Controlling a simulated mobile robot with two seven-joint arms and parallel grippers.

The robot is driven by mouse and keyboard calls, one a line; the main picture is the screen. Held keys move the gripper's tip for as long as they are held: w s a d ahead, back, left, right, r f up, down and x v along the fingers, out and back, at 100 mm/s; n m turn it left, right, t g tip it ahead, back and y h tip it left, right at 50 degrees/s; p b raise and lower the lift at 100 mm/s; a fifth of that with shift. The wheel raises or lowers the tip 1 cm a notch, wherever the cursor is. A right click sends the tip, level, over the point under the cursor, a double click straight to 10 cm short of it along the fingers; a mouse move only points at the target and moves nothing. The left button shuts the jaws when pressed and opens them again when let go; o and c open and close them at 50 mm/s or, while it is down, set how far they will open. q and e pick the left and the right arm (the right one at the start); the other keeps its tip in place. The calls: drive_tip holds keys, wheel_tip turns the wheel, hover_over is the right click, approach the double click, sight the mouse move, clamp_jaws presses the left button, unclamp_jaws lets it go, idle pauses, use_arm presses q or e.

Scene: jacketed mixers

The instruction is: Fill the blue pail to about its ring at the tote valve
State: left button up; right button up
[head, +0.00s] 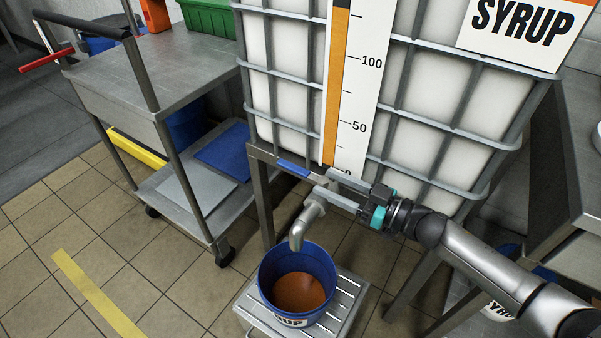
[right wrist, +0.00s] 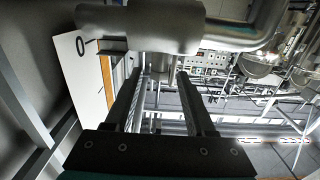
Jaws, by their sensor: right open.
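The blue pail (head: 328,272) stands upright under the grey spout (head: 305,220) of the tote valve. Orange-brown syrup (head: 298,292) lies in its lower part, well below the rim. I see no stream between spout and pail, and cannot make out the ring. A blue lever (head: 293,168) shows at the valve. My right gripper (head: 328,187) is open beside the valve, its fingers pointing left toward it. In the right wrist view, a grey cylindrical valve part (right wrist: 140,28) lies just beyond the open fingers (right wrist: 155,78). I cannot tell whether they touch it. My left gripper is out of view.
The caged syrup tote (head: 405,150) stands behind, with an orange-filled level gauge (head: 335,85). The pail rests on a slatted metal stand (head: 345,310). A steel cart (head: 160,75) is at left, a steel table (head: 560,180) at right. Tiled floor is clear at lower left.

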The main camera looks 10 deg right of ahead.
sight(309, 174)
drive_tip(key=b+x, duration=0.2)
drive_tip(key=x, duration=0.4)
drive_tip(key=shift+w+a, duration=0.15)
drive_tip(key=shift+w, duration=0.1)
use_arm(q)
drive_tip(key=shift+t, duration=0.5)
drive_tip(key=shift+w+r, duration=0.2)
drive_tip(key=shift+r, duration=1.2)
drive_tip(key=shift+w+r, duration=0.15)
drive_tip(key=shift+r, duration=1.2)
use_arm(e)
drive_tip(key=shift+w+a, duration=0.5)
clamp_jaws()
